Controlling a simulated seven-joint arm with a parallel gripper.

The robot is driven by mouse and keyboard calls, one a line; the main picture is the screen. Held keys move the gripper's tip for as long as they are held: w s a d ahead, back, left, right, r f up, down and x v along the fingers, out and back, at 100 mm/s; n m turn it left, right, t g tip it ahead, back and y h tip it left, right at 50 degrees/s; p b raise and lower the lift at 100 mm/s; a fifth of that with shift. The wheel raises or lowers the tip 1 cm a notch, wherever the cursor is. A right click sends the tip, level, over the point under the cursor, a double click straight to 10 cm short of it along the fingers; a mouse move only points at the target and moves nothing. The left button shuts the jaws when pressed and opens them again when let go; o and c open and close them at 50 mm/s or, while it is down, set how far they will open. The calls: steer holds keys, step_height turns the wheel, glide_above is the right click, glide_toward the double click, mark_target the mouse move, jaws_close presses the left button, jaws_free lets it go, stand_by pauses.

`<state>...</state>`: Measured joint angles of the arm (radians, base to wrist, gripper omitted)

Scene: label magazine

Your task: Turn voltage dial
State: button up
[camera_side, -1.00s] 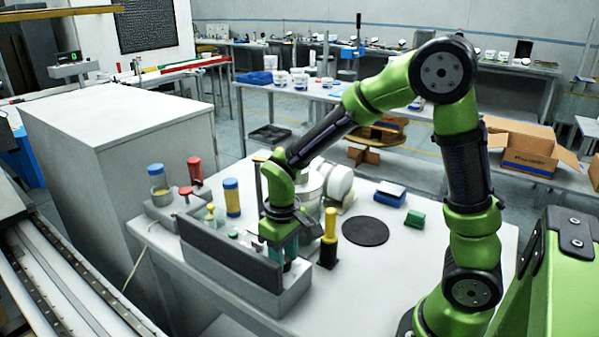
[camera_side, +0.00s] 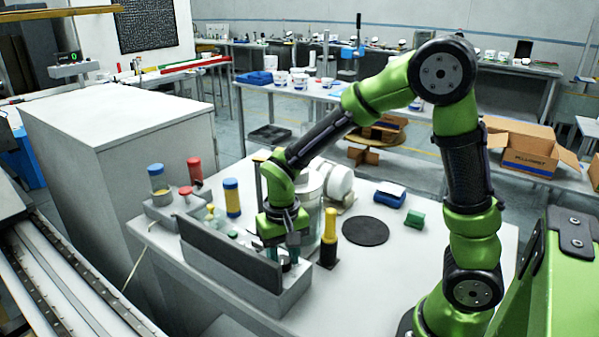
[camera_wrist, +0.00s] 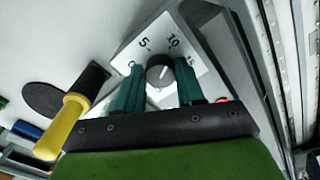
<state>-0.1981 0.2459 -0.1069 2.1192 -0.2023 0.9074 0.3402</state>
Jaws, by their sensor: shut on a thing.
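The voltage dial (camera_wrist: 160,75) is a dark round knob with a pale pointer line. It sits on a white scale plate (camera_wrist: 146,44) marked 0, 5, 10 and 15. In the wrist view the pointer aims up the picture, towards the space between 5 and 10. My gripper (camera_wrist: 159,84) has its two green fingers on either side of the dial, shut on it. In the side view my gripper (camera_side: 292,250) reaches down at the right part of the grey console (camera_side: 262,295), and the dial is hidden there.
A yellow-handled tool (camera_side: 329,228) with a black base stands close to the right of my gripper. The console's dark raised panel (camera_side: 230,252) is on the left. A black disc (camera_side: 365,231) and a green block (camera_side: 414,218) lie farther right, with bare white tabletop around them.

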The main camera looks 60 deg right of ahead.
mark_target(286, 264)
steer(key=o, duration=1)
step_height(286, 264, up, 17)
stand_by(0.4)
steer(key=s+n+t+y, duration=0.1)
steer(key=s+t, duration=0.2)
steer(key=s, duration=0.2)
steer(key=s+t+y, duration=0.1)
steer(key=s+t, duration=0.3)
steer(key=s, duration=0.1)
steer(key=shift+s+f+n, duration=0.1)
steer(key=shift+f+n, duration=0.1)
steer(key=shift+n, duration=0.2)
